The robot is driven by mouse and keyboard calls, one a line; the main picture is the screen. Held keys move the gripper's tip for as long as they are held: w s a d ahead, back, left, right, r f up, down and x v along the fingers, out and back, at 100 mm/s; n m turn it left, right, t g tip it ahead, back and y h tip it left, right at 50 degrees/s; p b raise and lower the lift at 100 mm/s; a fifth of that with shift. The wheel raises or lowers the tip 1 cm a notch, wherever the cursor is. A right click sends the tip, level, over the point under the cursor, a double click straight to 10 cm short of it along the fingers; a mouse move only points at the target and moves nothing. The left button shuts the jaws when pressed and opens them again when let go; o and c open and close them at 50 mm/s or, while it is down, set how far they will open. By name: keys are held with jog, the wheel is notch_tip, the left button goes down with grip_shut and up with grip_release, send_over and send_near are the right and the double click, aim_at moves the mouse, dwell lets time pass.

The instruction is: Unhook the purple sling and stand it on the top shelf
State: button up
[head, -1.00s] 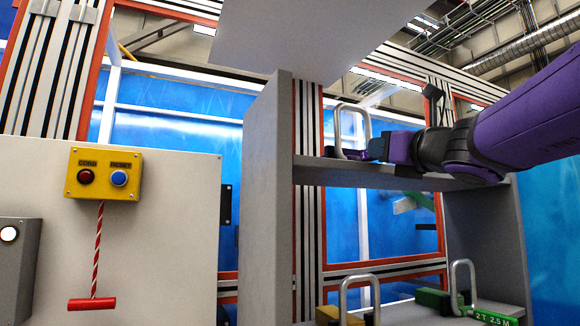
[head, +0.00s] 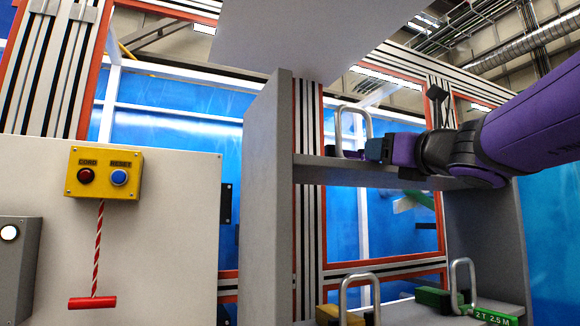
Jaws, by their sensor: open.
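The purple sling (head: 331,151) stands on the top shelf (head: 312,160), with its upright metal loop (head: 339,126) rising above a dark purple base. The loop looks upright. My gripper (head: 368,150) is at the right of the sling, low over the shelf, and is open. Its dark blue end is very close to the sling's base. I cannot tell whether they touch, and part of the base is hidden by the gripper.
On the lower shelf stand a yellow sling (head: 328,314) and a green sling (head: 434,299), each with a metal loop. The shelf's grey side panel (head: 266,200) is at the left. A yellow control box (head: 104,173) with a red pull handle (head: 92,303) hangs further left.

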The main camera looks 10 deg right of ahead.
jog(key=v, duration=1)
jog(key=s+a+f+n+g, duration=0.2)
jog(key=f+n+g, duration=0.2)
jog(key=f+n, duration=0.45)
jog(key=s+a+f+n+g, duration=0.2)
jog(key=f+n+g, duration=0.3)
jog(key=f+n, duration=0.35)
jog(key=s+d+f+n+g+h, duration=0.2)
jog(key=s+d+f+n+h, duration=0.1)
jog(key=f+n, duration=0.4)
jog(key=s+d+f+n+g+h, duration=0.3)
jog(key=s+d+f+n, duration=0.1)
jog(key=f+n, duration=0.4)
jog(key=shift+d+f+g, duration=0.2)
jog(key=shift+d+g, duration=0.1)
jog(key=shift+d, duration=0.05)
jog(key=shift+s, duration=0.15)
